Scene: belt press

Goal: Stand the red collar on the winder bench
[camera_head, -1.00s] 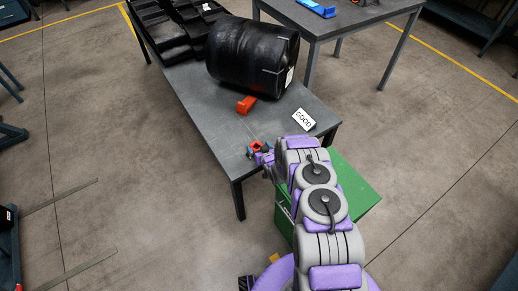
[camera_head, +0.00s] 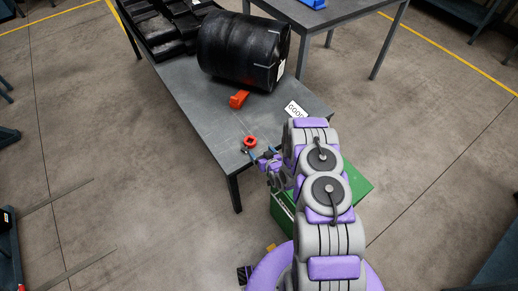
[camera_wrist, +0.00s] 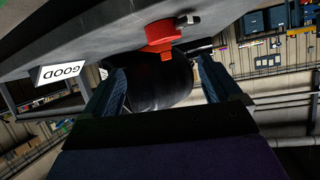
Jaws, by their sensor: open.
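The red collar (camera_head: 250,142), a ring with a dark opening, is on the grey bench (camera_head: 195,103) near its front corner. In the wrist view, which is upside down, the collar (camera_wrist: 158,32) rests against the bench surface (camera_wrist: 95,42), with a small metal bolt beside it. My gripper (camera_head: 258,156) is just in front of the collar at the bench edge. In the wrist view my gripper (camera_wrist: 160,66) is open, its two fingers apart with nothing held between them. The collar lies beyond the fingertips, clear of them.
A black drum (camera_head: 243,50) lies on the bench, with an orange-red block (camera_head: 239,99) before it. A GOOD sign (camera_head: 296,109) stands at the right edge. Black trays (camera_head: 160,28) fill the far end. A green box (camera_head: 352,183) is beneath my arm.

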